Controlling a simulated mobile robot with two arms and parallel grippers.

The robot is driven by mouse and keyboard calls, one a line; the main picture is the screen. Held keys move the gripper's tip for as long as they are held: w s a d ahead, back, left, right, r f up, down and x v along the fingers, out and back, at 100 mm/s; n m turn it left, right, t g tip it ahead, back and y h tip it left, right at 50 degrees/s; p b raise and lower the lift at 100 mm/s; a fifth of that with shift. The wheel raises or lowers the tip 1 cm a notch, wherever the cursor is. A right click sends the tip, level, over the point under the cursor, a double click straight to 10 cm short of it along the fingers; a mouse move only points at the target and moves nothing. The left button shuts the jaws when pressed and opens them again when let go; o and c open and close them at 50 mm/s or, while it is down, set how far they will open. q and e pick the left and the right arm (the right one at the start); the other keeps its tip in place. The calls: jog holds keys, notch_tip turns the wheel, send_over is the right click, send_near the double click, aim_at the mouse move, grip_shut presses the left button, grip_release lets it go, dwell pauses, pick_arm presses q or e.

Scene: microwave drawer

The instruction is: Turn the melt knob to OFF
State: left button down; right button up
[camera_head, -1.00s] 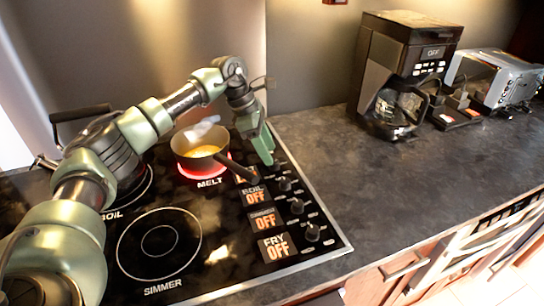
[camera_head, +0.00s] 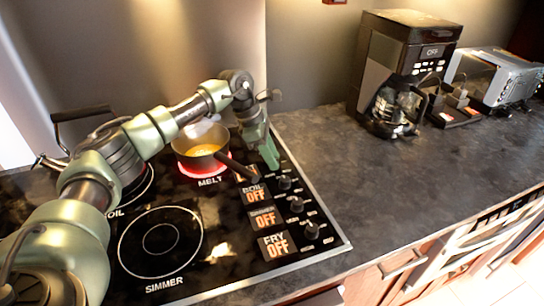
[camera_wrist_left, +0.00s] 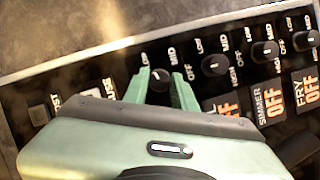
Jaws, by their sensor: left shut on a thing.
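The melt knob (camera_wrist_left: 160,79) is a black dial on the stove's control strip. In the left wrist view it stands between the two fingers of my left gripper (camera_wrist_left: 162,88), which is shut on it. Its pale pointer mark is too small to read surely. In the head view my left gripper (camera_head: 269,153) reaches down to the far end of the knob row and hides this knob. The melt display (camera_head: 245,175) is mostly covered by the pot handle. The melt burner (camera_head: 203,171) glows red under the pot. My right gripper is not in view.
A pot (camera_head: 197,152) with yellow contents sits on the melt burner, its handle pointing toward the knobs. The boil knob (camera_wrist_left: 215,64) is beside the gripper. The boil, simmer and fry displays read OFF. A coffee maker (camera_head: 405,60) and toaster oven (camera_head: 495,78) stand farther right.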

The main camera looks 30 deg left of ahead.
pick_arm(q)
jog(key=shift+n, duration=0.3)
jog(key=n+t, duration=0.1)
jog(key=n, duration=0.1)
jog(key=shift+s+n+y, duration=0.1)
jog(key=shift+n+y, duration=0.3)
jog(key=n+t+y, duration=0.1)
jog(key=n, duration=0.2)
jog(key=shift+d+n+b, duration=0.1)
jog(key=shift+n+b, duration=0.2)
jog(key=shift+b, duration=0.1)
jog(key=n+y+b, duration=0.1)
jog(key=n, duration=0.2)
jog(key=shift+d+t, duration=0.1)
jog(key=shift+t, duration=0.2)
jog(key=shift+n+y+b, duration=0.8)
jog(key=shift+n, duration=1)
jog(key=c, duration=1.1)
grip_release()
jog(key=shift+s, duration=0.1)
jog(key=shift+c, duration=0.2)
